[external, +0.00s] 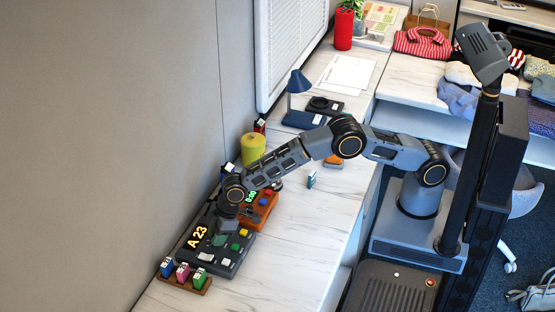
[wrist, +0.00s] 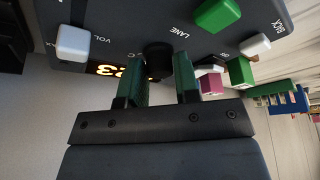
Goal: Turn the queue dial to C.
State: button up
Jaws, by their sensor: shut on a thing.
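The dark queue console (external: 222,262) stands on the counter at the left, with a lit display reading A 23. Its face fills the top of the wrist view (wrist: 120,22), where the words VOL, LANE and BACK can be read. My gripper (external: 227,226) reaches down over the console. In the wrist view my gripper (wrist: 159,72) has its two fingers on either side of a round black dial (wrist: 157,54) and is shut on it. The dial's pointer and its letter marks are mostly hidden, so its setting cannot be read.
A green button (wrist: 217,14) and white controls (wrist: 77,42) sit near the dial. An orange device (external: 263,207) stands just behind the console. A wooden tray (external: 184,283) with coloured blocks is in front. The counter (external: 290,255) to the right is clear.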

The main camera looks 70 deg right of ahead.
jog(key=m+b, duration=0.1)
jog(key=m, duration=0.1)
jog(key=m+t+h+b, duration=0.1)
jog(key=m+b, duration=0.1)
jog(key=m, duration=0.1)
jog(key=shift+a+f+h, duration=0.1)
jog(key=shift+f+h, duration=0.05)
jog(key=shift+h, duration=0.15)
jog(key=m+h+b, duration=0.1)
jog(key=m+b, duration=0.1)
jog(key=m, duration=0.2)
jog(key=shift+h, duration=0.4)
jog(key=m, duration=0.2)
jog(key=m+h, duration=0.1)
jog(key=m, duration=0.1)
jog(key=shift+a+r, duration=0.1)
jog(key=shift+r, duration=0.1)
jog(key=shift+m+g+h+p, duration=0.4)
jog(key=shift+m+h+p, duration=0.5)
jog(key=shift+m+p, duration=0.85)
jog(key=shift+f+m, duration=0.1)
jog(key=shift+m, duration=0.45)
jog(key=shift+b, duration=0.3)
jog(key=o, duration=0.9)
jog(key=shift+c, duration=0.2)
